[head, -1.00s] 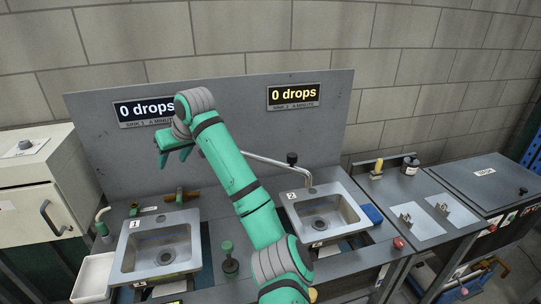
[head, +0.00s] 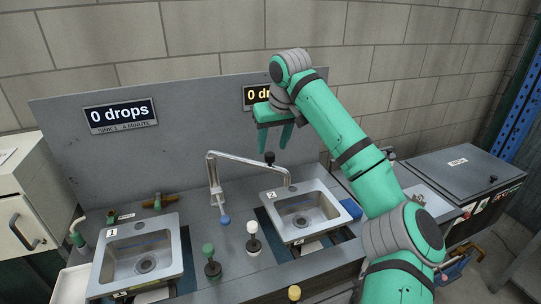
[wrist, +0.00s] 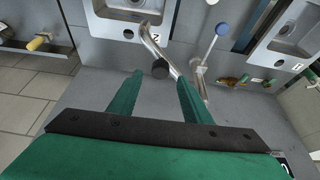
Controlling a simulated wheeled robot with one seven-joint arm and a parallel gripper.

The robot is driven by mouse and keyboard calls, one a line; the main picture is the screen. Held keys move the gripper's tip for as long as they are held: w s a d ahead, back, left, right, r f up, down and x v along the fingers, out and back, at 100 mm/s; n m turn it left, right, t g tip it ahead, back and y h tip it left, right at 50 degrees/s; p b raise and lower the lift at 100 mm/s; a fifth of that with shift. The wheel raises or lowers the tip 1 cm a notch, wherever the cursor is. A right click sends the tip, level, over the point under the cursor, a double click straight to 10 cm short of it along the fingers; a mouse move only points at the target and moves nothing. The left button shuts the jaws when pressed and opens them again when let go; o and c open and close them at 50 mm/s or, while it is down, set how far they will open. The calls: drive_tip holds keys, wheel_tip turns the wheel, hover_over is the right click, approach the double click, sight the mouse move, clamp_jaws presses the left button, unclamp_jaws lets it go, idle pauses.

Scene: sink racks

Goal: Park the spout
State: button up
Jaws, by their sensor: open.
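The spout (head: 245,163) is a bent silver pipe on a post between the two sinks. It reaches right, and its end hangs over the back of sink 2 (head: 280,222). A black knob (head: 269,158) stands up near its outer end. My gripper (head: 274,147) is open with its fingers pointing down, empty, above the sink 2 side. In the wrist view the spout (wrist: 152,42) runs beyond the fingers. There the knob (wrist: 160,69) appears between the fingertips of my gripper (wrist: 160,76); I cannot tell how far below them it is.
Sink 1 (head: 112,272) is at the left. A blue-tipped lever (head: 225,219), a white knob (head: 252,228) and a green knob (head: 208,249) stand between the sinks. A grey back panel (head: 190,135) rises behind the spout. The sink 1 display (head: 120,113) reads 0 drops.

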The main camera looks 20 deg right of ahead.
sight(270, 154)
drive_tip(key=shift+x, duration=3)
clamp_jaws()
drive_tip(key=shift+w, duration=0.15)
